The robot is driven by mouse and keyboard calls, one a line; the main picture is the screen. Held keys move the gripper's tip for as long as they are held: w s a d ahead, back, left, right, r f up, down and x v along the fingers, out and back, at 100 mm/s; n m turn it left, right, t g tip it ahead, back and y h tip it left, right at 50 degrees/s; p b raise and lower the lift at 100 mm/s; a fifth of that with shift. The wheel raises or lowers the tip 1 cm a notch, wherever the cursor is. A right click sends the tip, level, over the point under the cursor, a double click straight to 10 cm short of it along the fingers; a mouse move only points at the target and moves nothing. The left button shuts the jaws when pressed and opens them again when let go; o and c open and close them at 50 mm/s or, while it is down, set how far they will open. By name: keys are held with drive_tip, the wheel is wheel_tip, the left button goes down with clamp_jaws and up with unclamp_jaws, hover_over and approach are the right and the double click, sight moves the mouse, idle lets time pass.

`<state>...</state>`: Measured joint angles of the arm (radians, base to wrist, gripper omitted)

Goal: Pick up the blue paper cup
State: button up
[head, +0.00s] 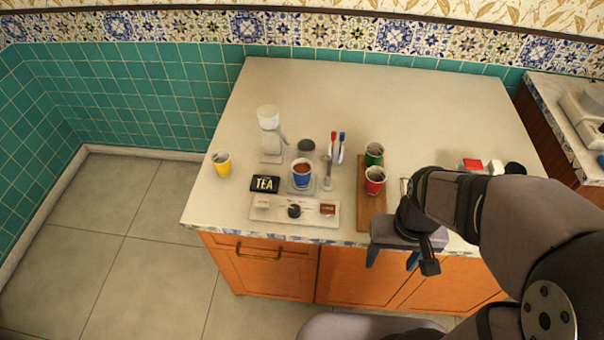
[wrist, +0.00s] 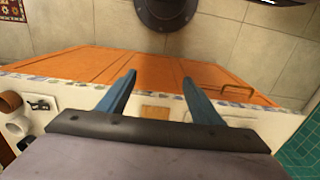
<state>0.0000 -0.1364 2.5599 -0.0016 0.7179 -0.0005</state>
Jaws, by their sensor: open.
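The blue paper cup (head: 301,181) stands upright on the counter in the head view, with brown liquid showing inside its white rim. It stands just behind the long pale tray and right of the black TEA sign (head: 265,184). My gripper (head: 392,262) is open and empty at the counter's front edge, to the right of and nearer than the cup, with its fingers pointing down. In the wrist view my gripper (wrist: 159,77) has its two blue fingers apart over the orange cabinet front, with nothing between them. The blue cup cannot be made out in the wrist view.
A yellow cup (head: 222,167) stands left. A pale tray (head: 272,215) lies in front, a white grinder (head: 268,122) behind. The counter's back right is clear.

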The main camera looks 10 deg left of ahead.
idle(0.3)
drive_tip(key=s+a+f+n+g+b, duration=0.2)
drive_tip(key=a+f+n, duration=0.1)
drive_tip(key=a+f, duration=0.25)
drive_tip(key=w+a+n+t, duration=0.1)
drive_tip(key=w+a, duration=0.3)
drive_tip(key=w, duration=0.1)
drive_tip(key=w+a+n+t+b, duration=0.1)
drive_tip(key=w+a, duration=0.4)
drive_tip(key=w, duration=0.1)
drive_tip(key=w+a+t, duration=0.1)
drive_tip(key=w+a, duration=0.4)
drive_tip(key=w, duration=0.1)
drive_tip(key=shift+w+r+n+t+b, duration=0.15)
drive_tip(key=shift+r+n+t+b, duration=0.15)
drive_tip(key=shift+n+t, duration=0.1)
drive_tip(key=w+a+r+m+t, duration=0.2)
drive_tip(key=w+r+m, duration=0.4)
drive_tip(key=w, duration=0.2)
drive_tip(key=shift+w+a+r+t, duration=0.25)
drive_tip(key=shift+w+r+t, duration=0.05)
drive_tip(key=shift+r+t, duration=0.1)
drive_tip(key=shift+f, duration=0.1)
drive_tip(key=shift+p+x, duration=0.95)
drive_tip(key=shift+x, duration=2.4)
